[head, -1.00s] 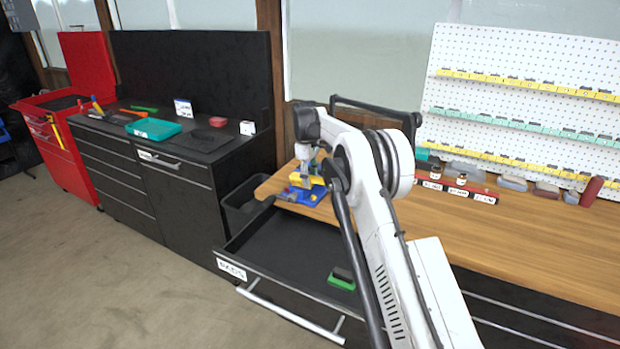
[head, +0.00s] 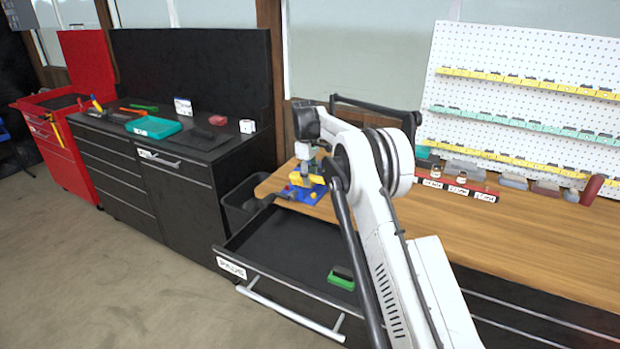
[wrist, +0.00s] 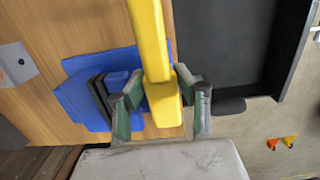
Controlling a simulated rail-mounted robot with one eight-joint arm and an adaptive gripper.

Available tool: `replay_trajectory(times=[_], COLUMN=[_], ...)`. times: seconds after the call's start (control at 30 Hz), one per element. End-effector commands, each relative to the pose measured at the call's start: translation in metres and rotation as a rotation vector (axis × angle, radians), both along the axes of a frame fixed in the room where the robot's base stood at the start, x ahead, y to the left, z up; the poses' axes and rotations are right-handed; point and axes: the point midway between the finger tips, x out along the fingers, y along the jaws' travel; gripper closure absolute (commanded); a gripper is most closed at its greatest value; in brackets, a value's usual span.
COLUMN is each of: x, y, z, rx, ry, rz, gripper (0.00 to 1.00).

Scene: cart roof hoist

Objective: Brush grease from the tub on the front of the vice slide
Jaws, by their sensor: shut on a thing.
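A blue vice (head: 312,194) stands at the left end of the wooden bench. It also shows in the wrist view (wrist: 85,100), with dark ribs on it. A long yellow bar with a thicker block at its near end (wrist: 158,60) lies across the vice in the wrist view. It shows as a yellow patch above the blue in the head view (head: 311,181). My gripper (wrist: 162,92) is shut on the yellow piece, one finger on each side. I cannot tell whether this piece is the brush or part of the vice. No grease tub can be told for certain.
An open black drawer (head: 290,249) holds a green and black block (head: 342,278). Small jars (head: 461,177) stand by a red labelled rack (head: 452,187). A black bin (head: 243,205) stands left of the bench (head: 520,240). The bench's middle is clear.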

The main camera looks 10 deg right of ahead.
Motion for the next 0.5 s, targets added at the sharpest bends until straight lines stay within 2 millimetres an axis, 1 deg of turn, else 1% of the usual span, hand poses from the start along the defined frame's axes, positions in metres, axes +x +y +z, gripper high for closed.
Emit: replay_trajectory(times=[0.5], x=[0.0000], y=[0.0000], z=[-0.0047], rx=[0.000], ry=[0.000], rz=[0.000], gripper=[0.91])
